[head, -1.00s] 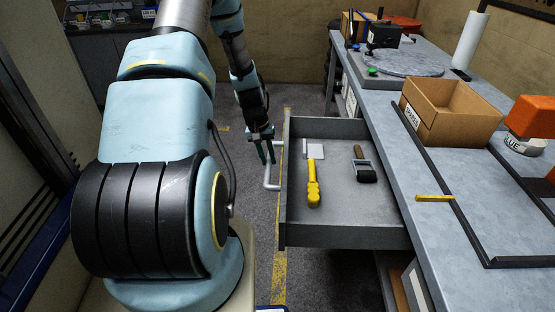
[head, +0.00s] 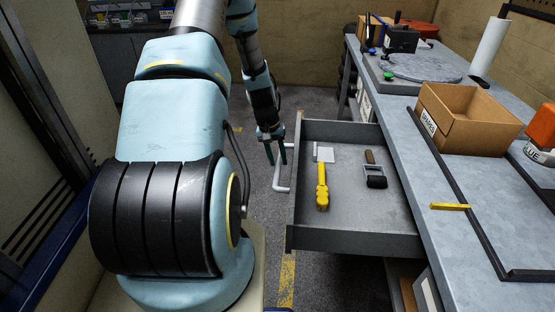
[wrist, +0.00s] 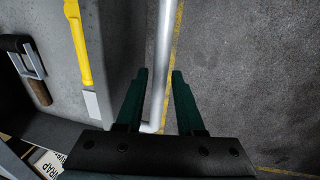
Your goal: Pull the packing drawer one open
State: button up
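The grey drawer (head: 345,218) stands pulled far out from the workbench in the head view. Its light metal bar handle (head: 281,188) is on its left-facing front. The handle (wrist: 163,62) also shows in the wrist view, running between my two dark green fingers. My gripper (head: 276,154) is at the far part of the handle. In the wrist view my gripper (wrist: 158,85) is open, with a gap visible on both sides of the bar. Whether a finger touches the bar lower down is hard to tell.
The drawer holds a yellow-handled scraper (head: 322,190) and a tape dispenser-like tool (head: 375,172). A cardboard box (head: 462,120) stands on the workbench (head: 408,135). Dark floor is clear left of the drawer. A cabinet (head: 40,130) stands at far left.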

notch_tip(320, 180, up, 10)
jog(key=a+b, duration=0.1)
jog(key=a, duration=0.1)
jog(key=shift+b, duration=0.35)
jog(key=shift+w+r, duration=0.1)
jog(key=s+a+r+t+y, duration=0.1)
jog(key=s+a+r, duration=0.1)
jog(key=s+r, duration=0.3)
jog(key=s+a+r+y, duration=0.1)
jog(key=s+r, duration=0.5)
jog(key=s, duration=0.8)
jog(key=shift+a+t, duration=0.4)
jog(key=shift+a, duration=0.5)
jog(key=shift+w, duration=0.15)
